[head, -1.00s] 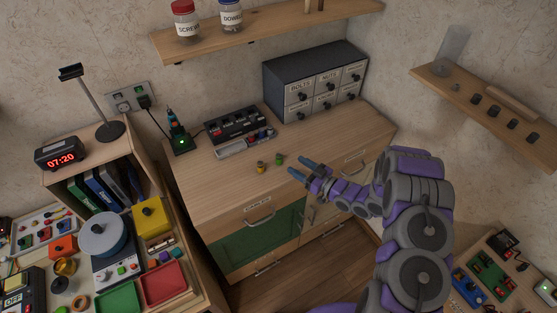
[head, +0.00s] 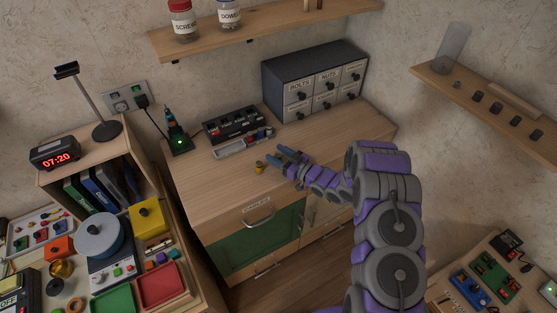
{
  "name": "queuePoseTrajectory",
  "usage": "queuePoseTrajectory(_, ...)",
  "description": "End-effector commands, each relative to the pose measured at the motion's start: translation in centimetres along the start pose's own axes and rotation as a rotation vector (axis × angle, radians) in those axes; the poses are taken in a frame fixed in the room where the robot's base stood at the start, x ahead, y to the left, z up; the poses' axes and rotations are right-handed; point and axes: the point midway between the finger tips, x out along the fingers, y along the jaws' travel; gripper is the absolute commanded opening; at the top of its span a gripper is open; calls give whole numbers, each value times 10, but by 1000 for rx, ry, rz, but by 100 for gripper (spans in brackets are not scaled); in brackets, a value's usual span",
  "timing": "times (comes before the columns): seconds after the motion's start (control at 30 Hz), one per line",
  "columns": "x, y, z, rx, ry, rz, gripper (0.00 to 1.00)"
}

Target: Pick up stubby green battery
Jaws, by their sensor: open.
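A black charger-like unit (head: 234,125) and a grey tray (head: 243,145) with small items lie behind the fingers. A grey drawer box (head: 314,83) stands at the back. The cabinet top's front left is clear.

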Motion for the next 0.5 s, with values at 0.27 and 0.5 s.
queuePoseTrajectory(0.27, 0, 0, 0, 1, 0, 1, 45)
queuePoseTrajectory(0.5, 0, 0, 0, 1, 0, 1, 22)
